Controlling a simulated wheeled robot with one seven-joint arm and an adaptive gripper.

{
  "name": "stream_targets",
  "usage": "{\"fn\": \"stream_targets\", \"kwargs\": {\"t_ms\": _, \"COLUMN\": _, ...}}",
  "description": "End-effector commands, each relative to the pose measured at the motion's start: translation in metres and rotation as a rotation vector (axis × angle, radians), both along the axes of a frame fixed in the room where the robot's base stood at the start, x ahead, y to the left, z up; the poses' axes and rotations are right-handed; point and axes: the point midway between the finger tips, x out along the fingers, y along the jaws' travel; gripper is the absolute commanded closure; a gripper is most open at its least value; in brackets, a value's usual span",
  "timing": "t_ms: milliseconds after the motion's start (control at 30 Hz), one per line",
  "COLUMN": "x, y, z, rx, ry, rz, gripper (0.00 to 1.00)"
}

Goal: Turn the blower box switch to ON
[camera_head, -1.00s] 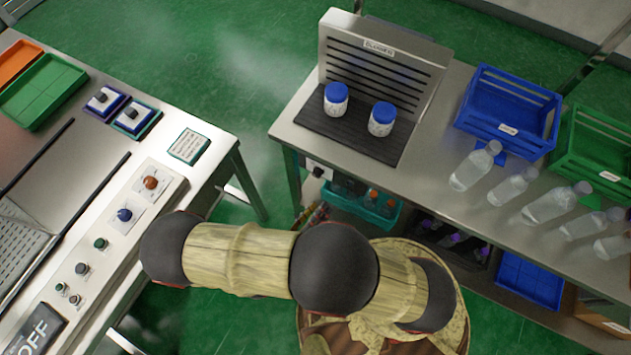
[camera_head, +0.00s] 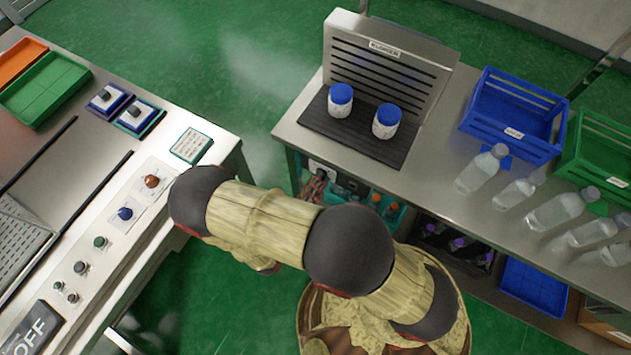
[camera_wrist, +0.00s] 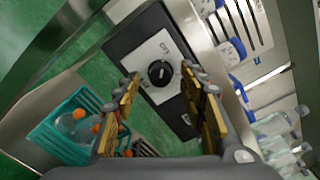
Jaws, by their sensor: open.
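The blower box (camera_wrist: 130,45) is dark, with a white plate and a round black knob (camera_wrist: 160,73) at the middle of the wrist view. In the head view the box's plate (camera_head: 322,168) shows under the front left edge of the steel table, partly hidden by my gripper (camera_head: 313,186). In the wrist view my gripper (camera_wrist: 160,77) is open, its fingers to either side of the knob's line of sight. I see no clear contact; the remaining gap cannot be told.
A teal crate (camera_wrist: 65,120) with orange-capped bottles is beside the box, below the steel table (camera_head: 290,125). Two blue-lidded jars (camera_head: 340,100) stand on the black mat of the slotted blower. A control bench (camera_head: 190,215) stands at left, with green floor between.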

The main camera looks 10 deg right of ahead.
Motion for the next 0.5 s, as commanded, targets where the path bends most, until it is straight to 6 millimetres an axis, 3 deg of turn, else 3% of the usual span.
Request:
{"fn": "stream_targets", "kwargs": {"t_ms": 367, "x": 0.0038, "y": -0.0034, "z": 0.0001, "rx": 0.0, "ry": 0.0, "rz": 0.0, "gripper": 0.58}}
{"fn": "stream_targets", "kwargs": {"t_ms": 500, "x": 0.0037, "y": -0.0034, "z": 0.0, "rx": 0.001, "ry": 0.0, "rz": -0.001, "gripper": 0.66}}
